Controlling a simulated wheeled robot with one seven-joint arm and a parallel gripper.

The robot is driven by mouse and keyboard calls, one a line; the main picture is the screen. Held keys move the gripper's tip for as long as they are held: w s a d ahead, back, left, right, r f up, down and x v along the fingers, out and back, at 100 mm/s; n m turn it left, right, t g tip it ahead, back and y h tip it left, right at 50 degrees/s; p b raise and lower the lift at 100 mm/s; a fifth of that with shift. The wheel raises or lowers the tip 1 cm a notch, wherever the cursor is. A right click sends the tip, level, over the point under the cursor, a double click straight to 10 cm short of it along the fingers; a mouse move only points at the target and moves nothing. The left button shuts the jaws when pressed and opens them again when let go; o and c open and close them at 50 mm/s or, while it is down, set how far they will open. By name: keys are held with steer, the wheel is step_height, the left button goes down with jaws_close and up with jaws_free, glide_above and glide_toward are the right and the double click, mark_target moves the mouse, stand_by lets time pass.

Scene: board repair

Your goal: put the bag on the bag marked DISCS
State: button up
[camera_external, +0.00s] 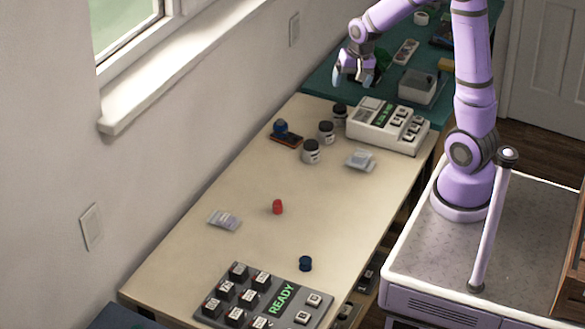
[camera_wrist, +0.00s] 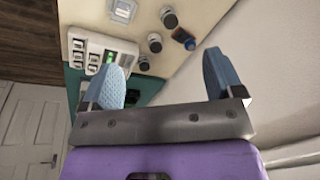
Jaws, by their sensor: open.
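A pale flat bag (camera_external: 224,220) lies alone on the cream table, left of a red cap. More pale, bag-like shapes (camera_external: 360,160) lie overlapping in front of the white device; how many is unclear. A whitish piece, likely from these, shows at the top of the wrist view (camera_wrist: 124,9). No DISCS marking is readable on any of them. My gripper (camera_external: 354,78) is raised above the far end of the tables, away from the bags. In the wrist view its blue fingers (camera_wrist: 166,78) are wide apart with nothing between them.
Several dark-lidded jars (camera_external: 311,152) and a blue-topped item (camera_external: 282,130) stand near the white keyed device (camera_external: 388,125). A red cap (camera_external: 277,207), a blue cap (camera_external: 305,263) and a READY panel (camera_external: 265,298) are nearer. A grey bin (camera_external: 417,86) sits on the green mat. The mid-table is mostly clear.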

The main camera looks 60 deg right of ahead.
steer(key=s+a+r+n+t, duration=0.1)
steer(key=s+a+r+n, duration=0.4)
steer(key=s, duration=0.5)
steer(key=s+a+r+n+t, duration=0.1)
steer(key=s+a+r+n, duration=0.4)
steer(key=s+a+r, duration=0.3)
step_height(320, 180, up, 2)
steer(key=shift+s+r+t, duration=0.25)
steer(key=shift+s+t, duration=0.15)
steer(key=shift+s, duration=0.85)
